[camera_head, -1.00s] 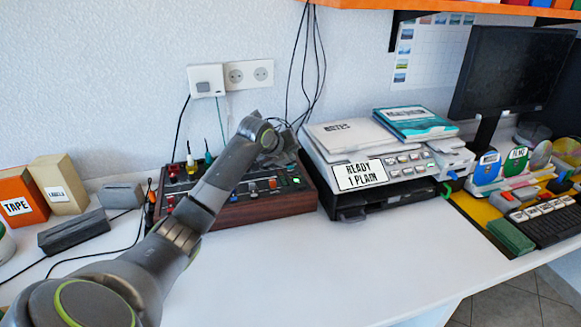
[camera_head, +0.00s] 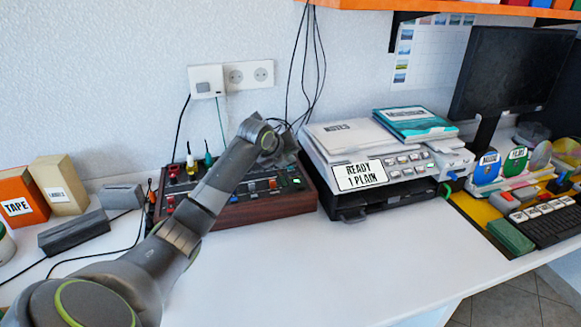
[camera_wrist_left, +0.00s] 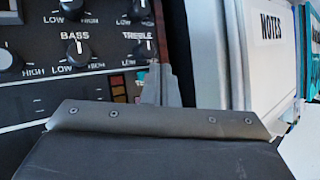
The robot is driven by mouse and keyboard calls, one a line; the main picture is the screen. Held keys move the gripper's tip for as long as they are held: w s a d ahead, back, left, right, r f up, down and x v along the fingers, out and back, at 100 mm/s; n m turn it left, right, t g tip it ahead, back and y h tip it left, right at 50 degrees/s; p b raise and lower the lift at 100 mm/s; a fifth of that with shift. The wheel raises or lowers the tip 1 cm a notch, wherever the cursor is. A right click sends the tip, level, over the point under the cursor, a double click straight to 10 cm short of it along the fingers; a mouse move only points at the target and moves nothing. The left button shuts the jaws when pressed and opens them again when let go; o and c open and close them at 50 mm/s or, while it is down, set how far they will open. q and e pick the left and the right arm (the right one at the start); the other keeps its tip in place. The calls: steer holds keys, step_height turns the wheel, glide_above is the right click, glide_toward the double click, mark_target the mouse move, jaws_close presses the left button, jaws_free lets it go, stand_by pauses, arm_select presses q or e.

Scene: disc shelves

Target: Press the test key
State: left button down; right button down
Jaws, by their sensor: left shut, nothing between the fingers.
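A mixer with wooden sides (camera_head: 270,208) stands on the desk against the wall, its panel covered with knobs and coloured keys. My left gripper (camera_head: 287,155) is over the back right part of the mixer, and my arm covers part of the panel. In the left wrist view my left gripper (camera_wrist_left: 160,85) is shut and empty, in front of the mixer's panel (camera_wrist_left: 25,100) beside the treble knob (camera_wrist_left: 140,48). Whether it touches the panel cannot be told. My right gripper is not in view.
A printer (camera_head: 385,178) with a notes binder (camera_head: 345,136) on top stands close to the mixer's right. Black cables (camera_head: 310,60) hang behind. A tape box (camera_head: 20,195) and a grey block (camera_head: 75,233) are at left. The desk's front middle is clear.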

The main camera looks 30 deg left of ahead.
arm_select(q)
steer(key=shift+f, duration=0.25)
steer(key=shift+f, duration=0.45)
stand_by(0.7)
steer(key=shift+r, duration=0.15)
steer(key=shift+r+p, duration=0.7)
steer(key=shift+p, duration=0.35)
step_height(320, 180, up, 5)
steer(key=p, duration=0.5)
